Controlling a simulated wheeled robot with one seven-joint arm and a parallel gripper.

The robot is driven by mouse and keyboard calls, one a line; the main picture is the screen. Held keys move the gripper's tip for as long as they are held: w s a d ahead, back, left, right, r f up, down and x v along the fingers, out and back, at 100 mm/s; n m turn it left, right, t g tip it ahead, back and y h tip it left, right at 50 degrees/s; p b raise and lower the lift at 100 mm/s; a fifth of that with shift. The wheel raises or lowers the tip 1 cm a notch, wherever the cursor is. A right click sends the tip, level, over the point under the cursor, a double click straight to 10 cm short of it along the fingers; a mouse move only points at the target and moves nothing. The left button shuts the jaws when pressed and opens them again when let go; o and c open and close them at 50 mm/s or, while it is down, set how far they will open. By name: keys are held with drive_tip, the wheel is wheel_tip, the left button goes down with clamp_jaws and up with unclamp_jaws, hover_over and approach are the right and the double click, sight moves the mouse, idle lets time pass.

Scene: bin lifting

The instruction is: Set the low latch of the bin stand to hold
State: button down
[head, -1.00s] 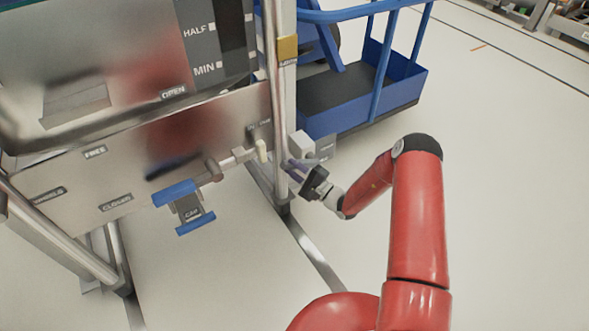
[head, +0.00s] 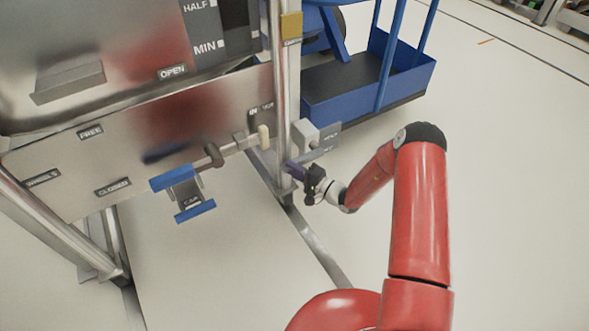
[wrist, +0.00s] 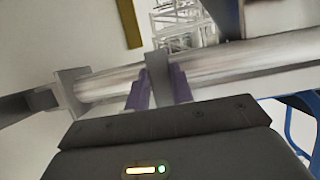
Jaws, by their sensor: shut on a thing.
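The low latch of the bin stand is a pale grey block (head: 306,134) low on the stand's right post (head: 283,95). A small label plate (head: 327,136) stands at its right, too small to read surely. A grey bar (head: 313,156) shows just below it. My gripper (head: 294,171) is beside the post, below the latch block, its purple fingers pointing left. In the wrist view, my gripper (wrist: 158,92) is shut on a grey flat tab (wrist: 158,70), one finger on each side. The tab appears to be the latch's handle; its link to the block is hidden.
The stand's steel panel (head: 130,150) carries FREE and CLOSED labels and a blue-handled part (head: 180,192). A blue cart (head: 365,85) stands behind the post. A floor rail (head: 320,245) runs forward from the post. Open floor lies to the right.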

drive_tip(key=shift+f, duration=0.15)
drive_tip(key=c, duration=1.2)
unclamp_jaws()
drive_tip(key=v, duration=0.8)
drive_tip(key=shift+a, duration=0.1)
